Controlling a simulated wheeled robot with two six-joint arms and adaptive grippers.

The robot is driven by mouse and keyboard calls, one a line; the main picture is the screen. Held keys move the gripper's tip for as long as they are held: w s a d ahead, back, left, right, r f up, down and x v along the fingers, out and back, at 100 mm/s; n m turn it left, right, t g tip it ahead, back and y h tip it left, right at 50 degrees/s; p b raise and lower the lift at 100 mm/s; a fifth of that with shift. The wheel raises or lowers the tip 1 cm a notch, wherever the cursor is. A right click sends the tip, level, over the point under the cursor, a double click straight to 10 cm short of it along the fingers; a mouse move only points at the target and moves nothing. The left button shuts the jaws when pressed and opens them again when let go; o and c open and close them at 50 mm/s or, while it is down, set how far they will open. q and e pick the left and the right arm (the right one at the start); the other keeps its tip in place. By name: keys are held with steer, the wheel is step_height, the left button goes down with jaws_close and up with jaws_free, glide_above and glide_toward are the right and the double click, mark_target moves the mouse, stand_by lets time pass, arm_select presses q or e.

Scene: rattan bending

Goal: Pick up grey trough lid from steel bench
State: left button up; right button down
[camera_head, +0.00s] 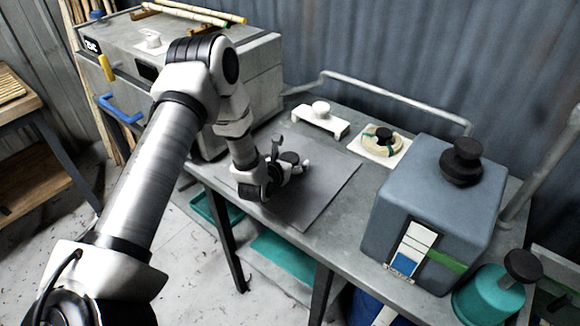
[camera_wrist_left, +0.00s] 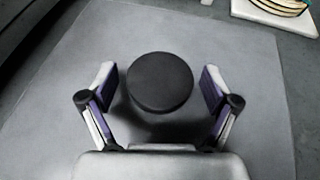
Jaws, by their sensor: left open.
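The grey trough lid (camera_head: 325,192) is a flat grey plate lying on the steel bench (camera_head: 345,225). In the left wrist view the lid (camera_wrist_left: 262,110) fills most of the picture, with a round black knob (camera_wrist_left: 160,80) standing on it. My left gripper (camera_head: 290,160) is open over the lid. In the left wrist view its two fingers (camera_wrist_left: 160,92) stand on either side of the knob, with a gap on both sides. In the head view my gripper and wrist hide part of the lid and most of the knob. My right gripper is not in view.
A blue-grey box (camera_head: 405,200) with a black knob stands at the bench's right. Behind the lid are a white fixture (camera_head: 320,121) and a white board (camera_head: 369,152) with a coiled ring. A steel cabinet (camera_head: 262,75) stands left; a teal canister (camera_head: 485,300) is at front right.

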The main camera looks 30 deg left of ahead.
arm_select(q)
steer(key=shift+s+r, duration=0.1)
steer(key=shift+s, duration=0.1)
steer(key=c, duration=0.4)
steer(key=shift+r, duration=0.1)
jaws_close()
